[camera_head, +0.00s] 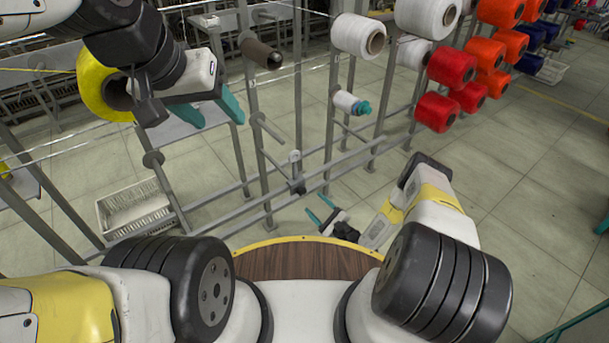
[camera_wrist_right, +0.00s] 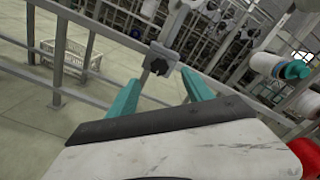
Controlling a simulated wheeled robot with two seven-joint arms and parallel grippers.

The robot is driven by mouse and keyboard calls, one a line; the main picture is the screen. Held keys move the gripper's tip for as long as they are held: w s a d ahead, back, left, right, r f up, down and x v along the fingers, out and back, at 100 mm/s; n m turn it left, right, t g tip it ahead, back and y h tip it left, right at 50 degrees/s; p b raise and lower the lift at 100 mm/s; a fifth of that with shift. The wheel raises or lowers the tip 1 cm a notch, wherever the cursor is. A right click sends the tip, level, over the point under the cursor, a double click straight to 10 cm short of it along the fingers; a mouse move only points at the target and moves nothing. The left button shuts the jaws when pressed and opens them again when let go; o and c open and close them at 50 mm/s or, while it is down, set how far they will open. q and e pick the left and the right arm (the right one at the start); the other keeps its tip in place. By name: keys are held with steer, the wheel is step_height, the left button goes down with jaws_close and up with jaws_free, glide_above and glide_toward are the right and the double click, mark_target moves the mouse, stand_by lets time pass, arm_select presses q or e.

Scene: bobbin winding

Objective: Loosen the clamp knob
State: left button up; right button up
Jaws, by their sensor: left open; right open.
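The black clamp knob (camera_head: 298,187) sits on a grey clamp at the rack's lower rail. In the right wrist view the knob (camera_wrist_right: 159,66) shows between and just beyond my fingertips. My right gripper (camera_head: 320,209) is open, with teal fingers pointing toward the knob from the lower right. It also shows in the right wrist view (camera_wrist_right: 160,79), its fingers spread either side of the knob and not visibly touching it. My left gripper (camera_head: 212,110) is open and empty, high at the left by the rack, well away from the knob.
Grey rack posts and rails surround the clamp. A yellow spool (camera_head: 101,85) is beside my left gripper. A white spool (camera_head: 358,36), a small white-and-teal bobbin (camera_head: 350,103) and red spools (camera_head: 450,67) hang on the rack. A white crate (camera_head: 134,208) stands on the floor.

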mark_target(303, 192)
steer(key=x, duration=0.7)
steer(key=shift+w+a, duration=0.2)
steer(key=shift+a, duration=0.05)
jaws_close()
